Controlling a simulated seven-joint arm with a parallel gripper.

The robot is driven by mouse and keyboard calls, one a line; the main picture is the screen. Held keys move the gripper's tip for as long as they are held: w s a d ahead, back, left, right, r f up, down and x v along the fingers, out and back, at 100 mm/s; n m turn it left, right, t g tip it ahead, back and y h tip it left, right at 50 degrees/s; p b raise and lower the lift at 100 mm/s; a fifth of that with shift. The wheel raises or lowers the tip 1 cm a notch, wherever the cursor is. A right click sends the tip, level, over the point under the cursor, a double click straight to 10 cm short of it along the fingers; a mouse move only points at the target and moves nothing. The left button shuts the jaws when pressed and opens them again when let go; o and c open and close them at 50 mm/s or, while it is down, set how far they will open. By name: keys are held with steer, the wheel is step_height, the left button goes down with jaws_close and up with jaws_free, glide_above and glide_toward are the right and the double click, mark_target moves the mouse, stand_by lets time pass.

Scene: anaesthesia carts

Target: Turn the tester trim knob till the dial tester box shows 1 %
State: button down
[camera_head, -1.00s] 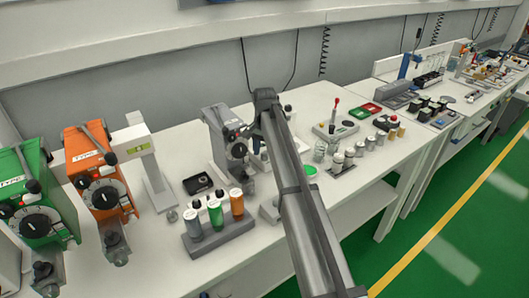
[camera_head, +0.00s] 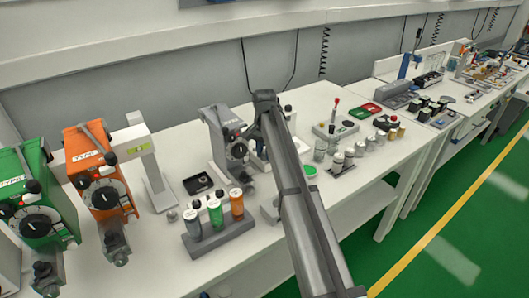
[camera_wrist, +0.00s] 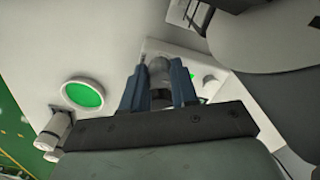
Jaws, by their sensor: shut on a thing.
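In the wrist view, my gripper (camera_wrist: 158,67) has its two blue fingers on either side of a grey round knob (camera_wrist: 159,74), shut on it. The knob stands on a pale box (camera_wrist: 207,78), apparently the dial tester box, partly covered by the fingers. A small green patch shows on the box beside the right finger. The dial face and its reading are not visible. In the head view, my arm hides the knob and most of the box.
A grey vaporizer (camera_head: 222,140) stands close to the left of my arm. A rack of bottles (camera_head: 220,236) is in front of it. A green round pad (camera_wrist: 82,95) lies on the bench left of my gripper in the wrist view. Orange (camera_head: 97,180) and green (camera_head: 36,205) vaporizers stand far left.

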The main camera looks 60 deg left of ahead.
steer(key=shift+n, duration=0.3)
steer(key=n, duration=0.4)
steer(key=shift+n, duration=0.3)
steer(key=n, duration=0.5)
steer(key=shift+n, duration=0.3)
steer(key=c, duration=0.9)
jaws_free()
steer(key=shift+o, duration=0.2)
steer(key=shift+w, duration=0.15)
